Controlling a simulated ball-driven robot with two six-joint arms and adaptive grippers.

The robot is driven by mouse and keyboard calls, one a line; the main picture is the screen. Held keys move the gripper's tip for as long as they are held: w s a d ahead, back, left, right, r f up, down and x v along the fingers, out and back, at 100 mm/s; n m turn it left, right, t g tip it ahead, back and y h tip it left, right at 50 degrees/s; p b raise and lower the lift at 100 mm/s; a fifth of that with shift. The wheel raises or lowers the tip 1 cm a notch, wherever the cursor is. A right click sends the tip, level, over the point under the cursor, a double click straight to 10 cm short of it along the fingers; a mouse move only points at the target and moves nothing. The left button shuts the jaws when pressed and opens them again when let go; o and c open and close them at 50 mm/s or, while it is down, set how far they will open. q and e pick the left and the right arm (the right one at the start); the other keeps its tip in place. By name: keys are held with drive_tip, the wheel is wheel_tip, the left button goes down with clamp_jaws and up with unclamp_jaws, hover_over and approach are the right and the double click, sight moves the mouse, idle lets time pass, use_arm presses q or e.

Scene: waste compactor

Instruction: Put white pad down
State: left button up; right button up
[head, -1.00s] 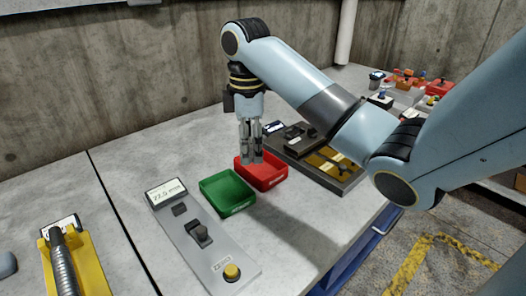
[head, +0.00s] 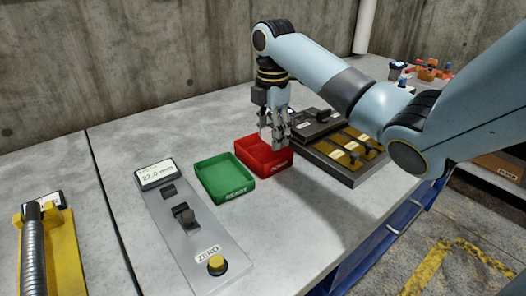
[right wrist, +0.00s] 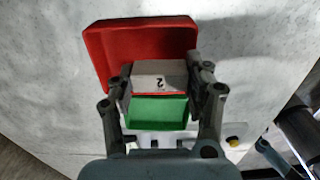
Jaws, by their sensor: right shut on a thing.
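My right gripper (head: 280,145) points down at the right part of the red tray (head: 247,157). The pad lies over the red tray (right wrist: 105,60) in that view. I cannot tell whether it touches the tray floor. In the head view the fingers mostly hide the pad. The green tray (head: 224,178) stands empty just left of the red one. My left gripper is not in view.
A grey gauge panel (head: 190,225) with a display and yellow button lies left of the green tray. A dark case with yellow compartments (head: 345,145) stands close on the right. A yellow fixture (head: 62,250) is at far left. The front table is clear.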

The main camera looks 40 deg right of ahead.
sight(263, 158)
drive_tip(key=shift+w+a+f, duration=0.15)
drive_tip(key=shift+w+f, duration=0.2)
drive_tip(key=shift+w, duration=0.2)
drive_tip(key=shift+w+a+f, duration=0.1)
drive_tip(key=shift+w+f, duration=0.2)
drive_tip(key=shift+w, duration=0.2)
drive_tip(key=shift+w+f, duration=0.1)
drive_tip(key=shift+f, duration=0.25)
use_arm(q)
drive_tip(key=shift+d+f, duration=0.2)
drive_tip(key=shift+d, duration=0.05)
use_arm(e)
drive_tip(key=shift+f, duration=1.75)
drive_tip(key=o, duration=1.2)
drive_tip(key=shift+f, duration=0.15)
drive_tip(key=shift+o, duration=0.2)
wheel_tip(263, 158, up, 12)
drive_tip(key=shift+r, duration=0.2)
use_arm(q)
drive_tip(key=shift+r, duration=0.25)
